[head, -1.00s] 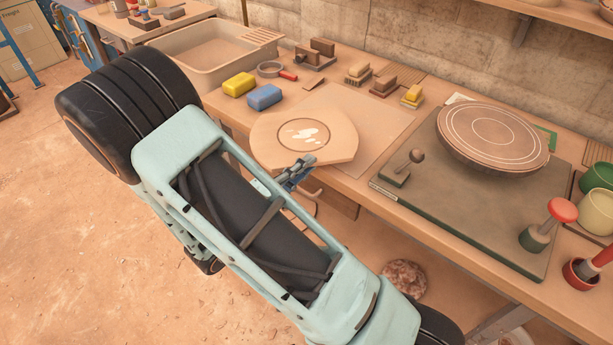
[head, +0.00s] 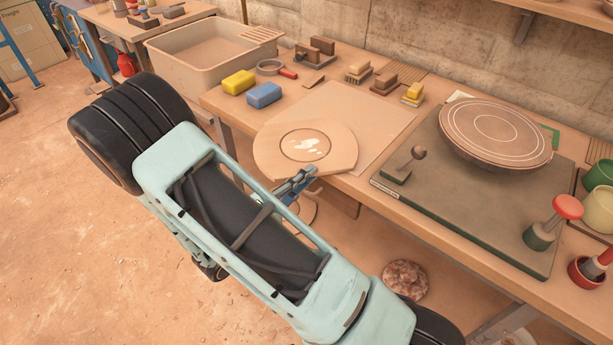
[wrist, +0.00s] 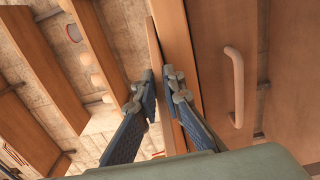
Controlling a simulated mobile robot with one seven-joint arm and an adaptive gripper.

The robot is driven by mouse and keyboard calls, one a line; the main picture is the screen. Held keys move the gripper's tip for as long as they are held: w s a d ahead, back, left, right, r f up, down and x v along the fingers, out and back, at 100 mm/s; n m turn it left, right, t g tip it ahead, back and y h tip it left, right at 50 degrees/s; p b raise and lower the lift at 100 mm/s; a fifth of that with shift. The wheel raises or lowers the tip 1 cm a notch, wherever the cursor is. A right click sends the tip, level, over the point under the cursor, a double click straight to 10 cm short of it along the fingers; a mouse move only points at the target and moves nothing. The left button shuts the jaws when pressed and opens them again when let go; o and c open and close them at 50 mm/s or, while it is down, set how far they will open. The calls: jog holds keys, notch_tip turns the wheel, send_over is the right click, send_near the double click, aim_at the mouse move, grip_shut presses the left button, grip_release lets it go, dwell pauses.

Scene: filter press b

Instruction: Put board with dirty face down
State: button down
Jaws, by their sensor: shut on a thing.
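The wooden board (head: 268,152), a pale disc with a straight-cut edge, is by the workbench's front edge. A white smear (head: 310,146) inside a dark ring marks its upward face, so the dirty side shows on top. My gripper (head: 297,184) is shut on the board's near edge. In the wrist view the fingers (wrist: 158,88) pinch the board, seen edge-on as a thin strip (wrist: 154,50). The board looks about level and overhangs the front edge; I cannot tell whether it touches the bench.
A pale flat mat (head: 375,115) lies behind the board. Yellow (head: 238,82) and blue (head: 264,95) sponges sit to its left, with several brushes behind. A wheel-like disc (head: 496,130) stands on a dark slab (head: 450,195) at right. A basin (head: 180,65) is at left.

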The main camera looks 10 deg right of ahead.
jog(key=c, duration=2)
grip_release()
jog(key=shift+c, duration=0.2)
jog(key=shift+r, duration=0.1)
